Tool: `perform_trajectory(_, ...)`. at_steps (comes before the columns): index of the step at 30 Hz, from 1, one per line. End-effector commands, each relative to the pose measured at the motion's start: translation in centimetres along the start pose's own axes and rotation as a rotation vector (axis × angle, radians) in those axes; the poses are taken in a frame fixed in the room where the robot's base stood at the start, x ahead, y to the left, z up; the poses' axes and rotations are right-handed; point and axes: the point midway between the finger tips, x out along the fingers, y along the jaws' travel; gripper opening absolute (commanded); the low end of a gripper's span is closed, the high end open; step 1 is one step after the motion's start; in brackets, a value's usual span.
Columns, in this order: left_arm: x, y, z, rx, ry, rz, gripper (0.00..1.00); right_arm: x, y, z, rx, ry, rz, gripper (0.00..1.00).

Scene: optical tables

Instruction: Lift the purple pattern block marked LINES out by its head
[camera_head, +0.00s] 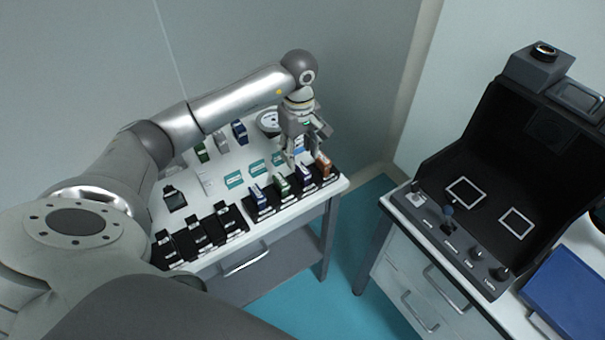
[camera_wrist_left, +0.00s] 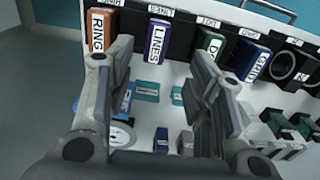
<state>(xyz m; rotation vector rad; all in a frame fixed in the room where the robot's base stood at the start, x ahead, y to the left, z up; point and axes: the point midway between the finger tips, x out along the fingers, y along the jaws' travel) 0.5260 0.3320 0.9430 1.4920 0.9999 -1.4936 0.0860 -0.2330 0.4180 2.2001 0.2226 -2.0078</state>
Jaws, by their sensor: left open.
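The purple block marked LINES (camera_wrist_left: 157,41) stands in a black rack slot, label up, in the left wrist view. In the head view the LINES block (camera_head: 304,174) is second from the right end of the front row. My left gripper (camera_head: 301,157) is open, fingers pointing down just behind and above that row. In the wrist view the left gripper (camera_wrist_left: 163,58) has its two fingers apart, with LINES between their tips in the picture. I see no contact. The block's lower part is hidden in its slot. My right gripper is not in view.
An orange RING block (camera_wrist_left: 101,30) and a green block (camera_wrist_left: 212,48) flank LINES closely. A blue block (camera_wrist_left: 250,61) stands beyond the green one. Teal pieces (camera_head: 257,167) lie behind the row on the white table (camera_head: 218,160). A black box-like station (camera_head: 500,170) stands right.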

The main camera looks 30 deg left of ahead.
Motion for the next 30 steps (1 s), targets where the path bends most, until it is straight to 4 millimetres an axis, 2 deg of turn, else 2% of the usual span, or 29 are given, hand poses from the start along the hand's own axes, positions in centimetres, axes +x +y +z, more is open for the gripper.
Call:
perform_trajectory(5, 1.3, 0.2, 0.3, 0.001, -0.003, -0.002, 0.48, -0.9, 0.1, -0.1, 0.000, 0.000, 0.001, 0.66)
perform_trajectory(9, 3.4, 0.5, 0.8, 0.000, -0.005, -0.002, 0.48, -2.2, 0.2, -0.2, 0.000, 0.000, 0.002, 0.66)
perform_trajectory(12, 4.8, 0.5, 0.6, 0.000, -0.003, 0.000, 0.48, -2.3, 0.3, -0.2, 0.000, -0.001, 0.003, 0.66)
perform_trajectory(21, 5.6, 0.6, 0.6, 0.000, -0.001, 0.002, 0.48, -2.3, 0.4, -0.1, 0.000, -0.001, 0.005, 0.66)
perform_trajectory(23, 5.6, 0.6, 0.6, 0.000, -0.001, 0.002, 0.43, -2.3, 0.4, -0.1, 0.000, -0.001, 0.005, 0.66)
perform_trajectory(30, 5.6, 0.6, 0.6, 0.000, -0.001, 0.002, 0.12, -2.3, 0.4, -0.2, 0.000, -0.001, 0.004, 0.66)
